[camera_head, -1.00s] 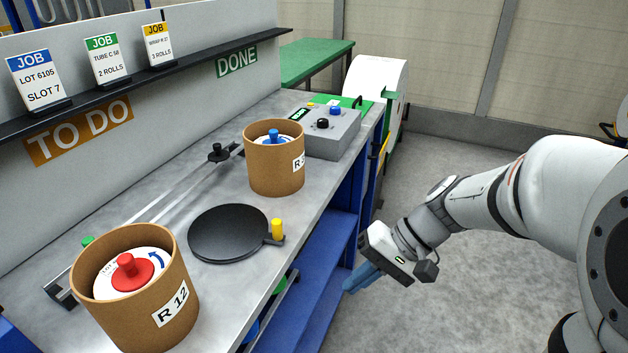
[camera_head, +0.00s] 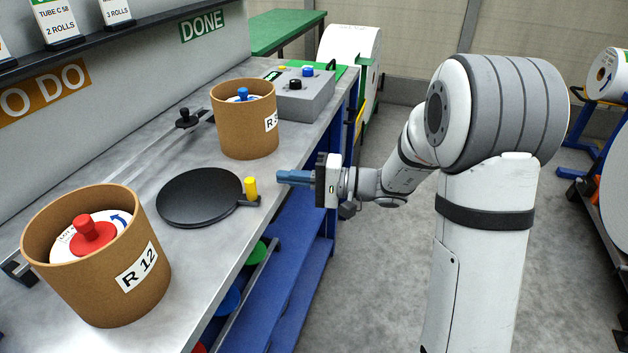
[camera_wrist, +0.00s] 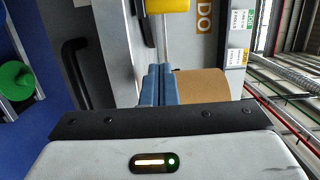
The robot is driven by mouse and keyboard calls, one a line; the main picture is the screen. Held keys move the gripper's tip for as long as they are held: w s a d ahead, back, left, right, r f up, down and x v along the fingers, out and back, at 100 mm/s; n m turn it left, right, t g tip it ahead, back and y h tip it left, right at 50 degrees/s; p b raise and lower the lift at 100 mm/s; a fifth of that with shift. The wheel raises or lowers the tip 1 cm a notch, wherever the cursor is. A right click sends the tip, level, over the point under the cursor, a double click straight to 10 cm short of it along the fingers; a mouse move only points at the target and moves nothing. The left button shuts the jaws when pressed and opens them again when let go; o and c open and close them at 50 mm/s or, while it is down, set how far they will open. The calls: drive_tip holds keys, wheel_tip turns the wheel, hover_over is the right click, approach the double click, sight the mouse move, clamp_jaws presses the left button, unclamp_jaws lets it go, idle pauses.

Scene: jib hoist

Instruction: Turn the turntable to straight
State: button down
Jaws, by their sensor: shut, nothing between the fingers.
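The turntable (camera_head: 198,197) is a flat black disc on the grey bench top, with nothing on it. A yellow upright handle (camera_head: 251,188) stands on a short black tab at the disc's right side, toward the bench's front edge. My gripper (camera_head: 280,177) is shut and empty, its blue fingers pointing left, just right of the yellow handle with a small gap. In the wrist view the blue fingers (camera_wrist: 157,84) are together, and the yellow handle (camera_wrist: 168,5) shows at the top edge beyond them.
A brown tub marked R 12 (camera_head: 97,292) with a red-knobbed roll stands left of the turntable. A second brown tub (camera_head: 245,135) with a blue knob stands behind it. A grey control box (camera_head: 302,98) is at the far end. Blue shelving (camera_head: 300,235) lies under the bench.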

sight(271, 198)
drive_tip(key=shift+w+a, duration=0.1)
drive_tip(key=shift+a, duration=1.05)
drive_tip(key=shift+s+a, duration=0.4)
drive_tip(key=shift+s, duration=0.5)
drive_tip(key=shift+s+a, duration=0.4)
drive_tip(key=shift+s, duration=0.45)
